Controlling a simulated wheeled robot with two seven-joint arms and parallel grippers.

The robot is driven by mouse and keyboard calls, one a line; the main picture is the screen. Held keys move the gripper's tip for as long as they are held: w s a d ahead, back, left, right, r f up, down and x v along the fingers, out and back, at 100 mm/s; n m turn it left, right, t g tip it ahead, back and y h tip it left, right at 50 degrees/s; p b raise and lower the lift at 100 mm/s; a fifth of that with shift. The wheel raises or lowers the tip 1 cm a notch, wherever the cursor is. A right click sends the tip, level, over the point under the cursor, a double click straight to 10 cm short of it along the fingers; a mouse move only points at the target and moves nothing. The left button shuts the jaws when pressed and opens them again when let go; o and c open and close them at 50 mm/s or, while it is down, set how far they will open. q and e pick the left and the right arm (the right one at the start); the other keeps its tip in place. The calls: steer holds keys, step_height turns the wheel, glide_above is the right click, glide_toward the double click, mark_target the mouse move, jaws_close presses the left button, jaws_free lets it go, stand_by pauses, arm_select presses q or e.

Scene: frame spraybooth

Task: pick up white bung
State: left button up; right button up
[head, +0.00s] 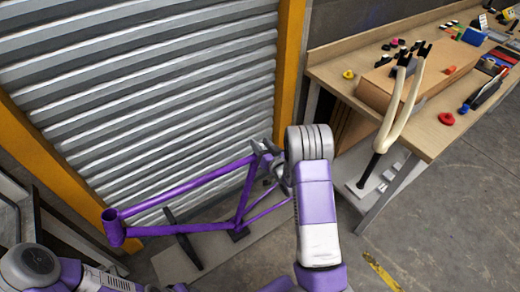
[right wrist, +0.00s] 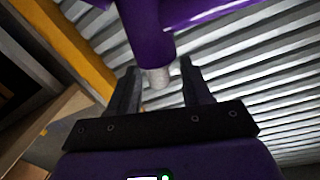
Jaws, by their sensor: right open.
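The purple bike frame (head: 190,188) stands on a grey base in front of the shutter. In the right wrist view, a purple tube (right wrist: 146,30) comes down from the top. A whitish bung (right wrist: 158,77) sticks out of its lower end. My right gripper (right wrist: 158,82) is open, with one dark finger on each side of the bung and gaps between. In the head view, my right arm covers this area, and I cannot make out the bung there. My left arm shows at the lower left, but its gripper is out of view.
A ribbed grey shutter (head: 150,75) with yellow posts stands behind the frame. To the right is a wooden workbench (head: 345,85) with a cardboard box (head: 437,78), coloured caps and tools. A cream fork (head: 400,105) stands upright against it.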

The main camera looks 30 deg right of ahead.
jaws_close()
